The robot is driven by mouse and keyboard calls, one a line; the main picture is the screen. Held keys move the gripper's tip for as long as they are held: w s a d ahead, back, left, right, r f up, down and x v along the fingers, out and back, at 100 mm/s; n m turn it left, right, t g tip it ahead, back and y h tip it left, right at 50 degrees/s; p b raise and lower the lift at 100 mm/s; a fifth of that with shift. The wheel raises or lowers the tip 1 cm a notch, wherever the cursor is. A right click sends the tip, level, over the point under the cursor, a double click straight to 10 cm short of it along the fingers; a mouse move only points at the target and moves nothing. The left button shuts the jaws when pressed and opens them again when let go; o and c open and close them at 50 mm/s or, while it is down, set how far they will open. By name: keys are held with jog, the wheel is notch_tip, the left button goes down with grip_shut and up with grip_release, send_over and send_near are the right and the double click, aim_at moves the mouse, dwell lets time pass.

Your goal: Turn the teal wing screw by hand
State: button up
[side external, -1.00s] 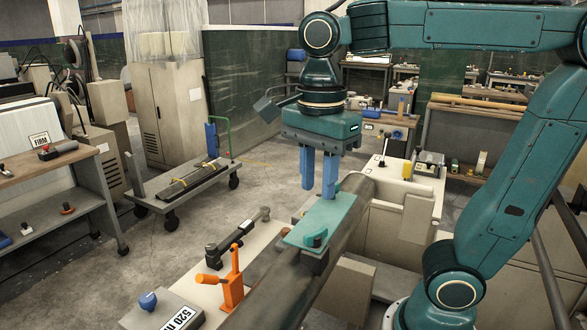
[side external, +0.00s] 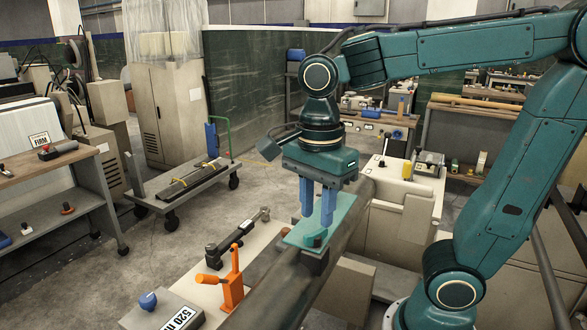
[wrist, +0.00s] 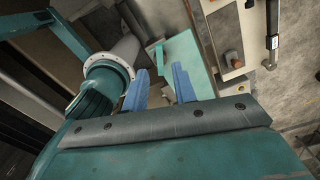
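The teal wing screw (side external: 316,238) shows as a small dark teal knob at the near end of a flat teal plate (side external: 293,236). The plate lies on top of a long grey beam. My gripper (side external: 316,216) has two blue fingers pointing down, just above and slightly behind the screw. The fingers are apart with nothing seen between them; I cannot tell whether they touch the plate. In the wrist view, my gripper (wrist: 158,85) has its fingers spread beside the teal plate (wrist: 187,58). I cannot clearly pick out the wing screw there.
An orange lever (side external: 232,283) stands on the pale bench left of the beam, with a black tool (side external: 235,236) lying behind it. A blue ball knob (side external: 148,300) sits at the front left. A cart (side external: 182,187) stands on open floor further back.

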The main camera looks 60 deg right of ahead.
aim_at(316, 231)
jog(key=shift+f, duration=1.45)
jog(key=shift+f, duration=0.1)
jog(key=shift+c, duration=0.2)
grip_shut()
